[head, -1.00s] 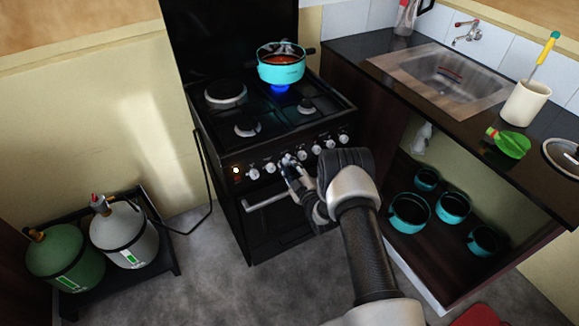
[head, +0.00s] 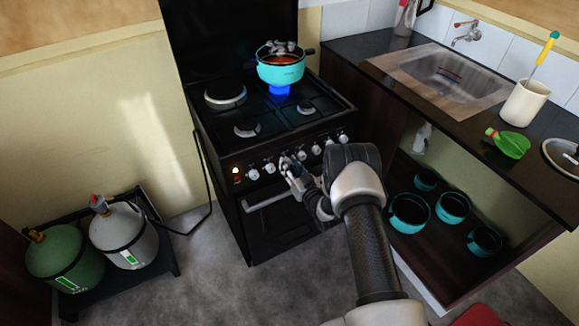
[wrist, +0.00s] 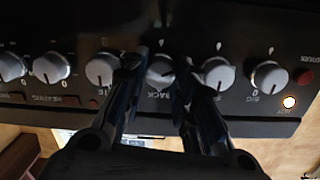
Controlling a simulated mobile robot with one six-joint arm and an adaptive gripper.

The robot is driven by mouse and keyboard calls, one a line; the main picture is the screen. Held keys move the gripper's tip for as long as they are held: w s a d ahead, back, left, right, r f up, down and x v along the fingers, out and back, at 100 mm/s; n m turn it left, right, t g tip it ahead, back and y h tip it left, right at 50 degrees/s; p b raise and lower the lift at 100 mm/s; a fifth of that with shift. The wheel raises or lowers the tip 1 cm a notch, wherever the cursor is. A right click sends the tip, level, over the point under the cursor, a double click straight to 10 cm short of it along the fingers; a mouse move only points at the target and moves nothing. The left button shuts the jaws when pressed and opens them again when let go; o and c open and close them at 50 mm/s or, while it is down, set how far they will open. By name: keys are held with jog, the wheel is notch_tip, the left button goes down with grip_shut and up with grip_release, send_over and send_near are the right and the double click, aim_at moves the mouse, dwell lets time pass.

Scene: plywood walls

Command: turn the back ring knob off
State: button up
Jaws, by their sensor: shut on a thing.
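The stove's front panel (head: 238,183) carries a row of pale knobs. My gripper (wrist: 158,82) is shut on one of them, the back ring knob (wrist: 160,70), with a finger on each side. The label by this knob reads "BACK", and the knob looks turned at an angle. In the head view my gripper (head: 288,168) reaches the panel and mostly hides that knob. A turquoise pot (head: 281,72) with reddish content stands on the back right ring. A blue flame (head: 279,90) burns under it.
Neighbouring knobs (wrist: 102,70) and (wrist: 217,73) sit close to both fingers. An oven handle (head: 265,201) runs below the panel. Gas bottles (head: 125,235) stand on the left. An open cabinet with turquoise pots (head: 410,212) is on the right.

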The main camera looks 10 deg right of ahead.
jog(key=m+y, duration=0.1)
jog(key=m, duration=0.9)
jog(key=m+y, duration=0.1)
jog(key=m, duration=1)
jog(key=shift+d+f, duration=0.1)
jog(key=shift+d, duration=0.1)
jog(key=shift+m, duration=0.3)
jog(key=o, duration=1.1)
jog(key=v, duration=1.2)
